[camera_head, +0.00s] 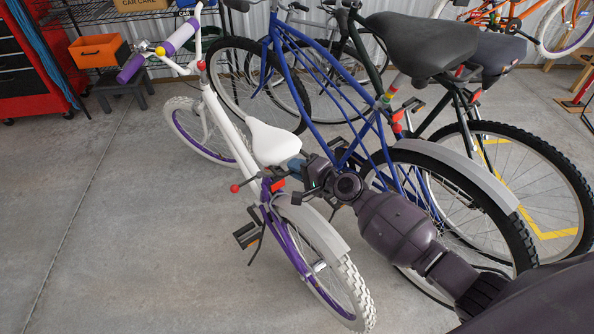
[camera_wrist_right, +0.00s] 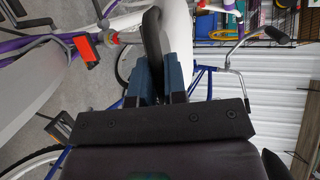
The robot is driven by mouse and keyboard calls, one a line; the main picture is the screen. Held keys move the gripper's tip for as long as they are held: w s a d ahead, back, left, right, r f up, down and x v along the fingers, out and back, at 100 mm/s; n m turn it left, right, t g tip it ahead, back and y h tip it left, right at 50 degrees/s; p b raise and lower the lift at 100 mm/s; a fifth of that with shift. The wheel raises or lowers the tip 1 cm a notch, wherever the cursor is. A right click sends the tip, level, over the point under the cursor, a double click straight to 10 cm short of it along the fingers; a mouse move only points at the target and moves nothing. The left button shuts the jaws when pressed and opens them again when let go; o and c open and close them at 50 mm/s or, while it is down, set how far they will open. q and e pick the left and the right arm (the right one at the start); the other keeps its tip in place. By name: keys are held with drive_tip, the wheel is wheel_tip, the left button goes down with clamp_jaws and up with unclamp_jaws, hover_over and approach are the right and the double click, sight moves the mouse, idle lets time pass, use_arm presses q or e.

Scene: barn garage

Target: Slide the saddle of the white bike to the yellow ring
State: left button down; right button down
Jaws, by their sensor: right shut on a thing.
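The white bike (camera_head: 225,115) stands upright with its white saddle (camera_head: 272,142) at the middle of the head view. My right gripper (camera_head: 298,168) is at the saddle's rear right. In the right wrist view its blue fingers (camera_wrist_right: 158,82) are closed on the saddle, whose pale body (camera_wrist_right: 177,35) and dark edge (camera_wrist_right: 152,38) show beyond them. Below the saddle is a red clamp piece (camera_head: 278,185), also in the wrist view (camera_wrist_right: 86,50). My left gripper is out of view.
A blue bike (camera_head: 320,75) stands close on the right, beside my right forearm. A dark bike with a black saddle (camera_head: 405,45) is beyond it. A red cabinet (camera_head: 25,65) and an orange bin (camera_head: 97,50) stand at the back left. The floor (camera_head: 110,220) left of the white bike is clear.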

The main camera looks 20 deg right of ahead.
drive_tip(key=shift+r, duration=0.25)
drive_tip(key=c, duration=1.2)
unclamp_jaws()
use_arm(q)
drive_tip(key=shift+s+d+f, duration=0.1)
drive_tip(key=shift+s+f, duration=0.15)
use_arm(e)
drive_tip(key=shift+o, duration=0.2)
drive_tip(key=shift+f, duration=0.1)
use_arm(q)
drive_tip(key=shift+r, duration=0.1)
use_arm(e)
drive_tip(key=shift+s, duration=0.15)
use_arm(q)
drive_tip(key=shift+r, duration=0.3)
use_arm(e)
drive_tip(key=v, duration=1)
drive_tip(key=shift+s+d, duration=0.15)
drive_tip(key=shift+s, duration=0.1)
